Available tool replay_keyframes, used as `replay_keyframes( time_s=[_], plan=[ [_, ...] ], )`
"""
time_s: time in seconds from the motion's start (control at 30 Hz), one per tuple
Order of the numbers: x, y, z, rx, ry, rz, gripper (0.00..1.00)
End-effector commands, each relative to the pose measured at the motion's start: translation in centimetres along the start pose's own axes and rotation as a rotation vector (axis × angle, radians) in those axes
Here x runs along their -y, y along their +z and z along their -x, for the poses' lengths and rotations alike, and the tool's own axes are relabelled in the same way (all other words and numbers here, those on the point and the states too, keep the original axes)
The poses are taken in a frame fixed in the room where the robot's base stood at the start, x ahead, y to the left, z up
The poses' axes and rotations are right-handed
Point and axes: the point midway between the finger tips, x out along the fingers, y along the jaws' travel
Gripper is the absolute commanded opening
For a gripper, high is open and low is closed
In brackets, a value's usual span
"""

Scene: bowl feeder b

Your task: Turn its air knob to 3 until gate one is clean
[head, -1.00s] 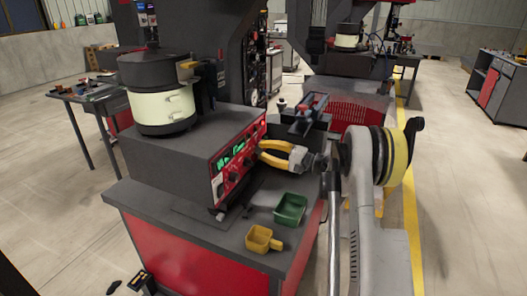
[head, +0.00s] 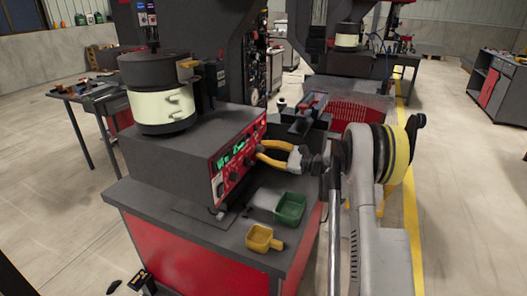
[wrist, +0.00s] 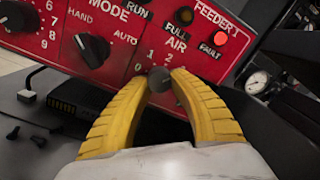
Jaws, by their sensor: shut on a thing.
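The dark round air knob (wrist: 159,78) is on the red control panel (wrist: 110,55), under the word AIR. My gripper (wrist: 159,80) is shut on it, with one yellow finger on each side. The scale shows 0, 1 and 2; the fingers and knob cover the rest, and I cannot read the knob's setting. In the head view my gripper (head: 259,148) reaches the panel's right part from the right. The feeder bowl (head: 162,108), pale with a dark top, stands on the grey housing (head: 165,150). I cannot make out gate one.
The red fault lamp (wrist: 219,38) glows beside the knob. The mode knob (wrist: 92,48) is to its left. A green bin (head: 290,208) and a yellow scoop (head: 260,238) stand on the bench below my gripper. A dark fixture (head: 303,118) is behind my gripper.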

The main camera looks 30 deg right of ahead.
Motion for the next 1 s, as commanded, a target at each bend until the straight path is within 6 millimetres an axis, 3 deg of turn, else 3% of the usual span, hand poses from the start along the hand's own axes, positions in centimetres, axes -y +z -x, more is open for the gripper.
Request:
replay_keyframes(
  time_s=[0.3,0.83,0.87,0.9,0.93,1.0],
  plan=[
    [-0.09,0.07,-0.08,-0.004,0.0,-0.118,0.0],
    [-0.1,0.07,-0.09,-0.005,0.0,-0.14,0.0],
    [-0.1,0.07,-0.09,-0.005,0.0,-0.14,0.29],
    [-0.1,0.07,-0.09,-0.005,0.0,-0.14,0.42],
    [-0.1,0.07,-0.08,-0.005,0.0,-0.14,0.5],
    [-0.09,0.06,-0.07,-0.005,0.0,-0.14,0.5]
  ],
)
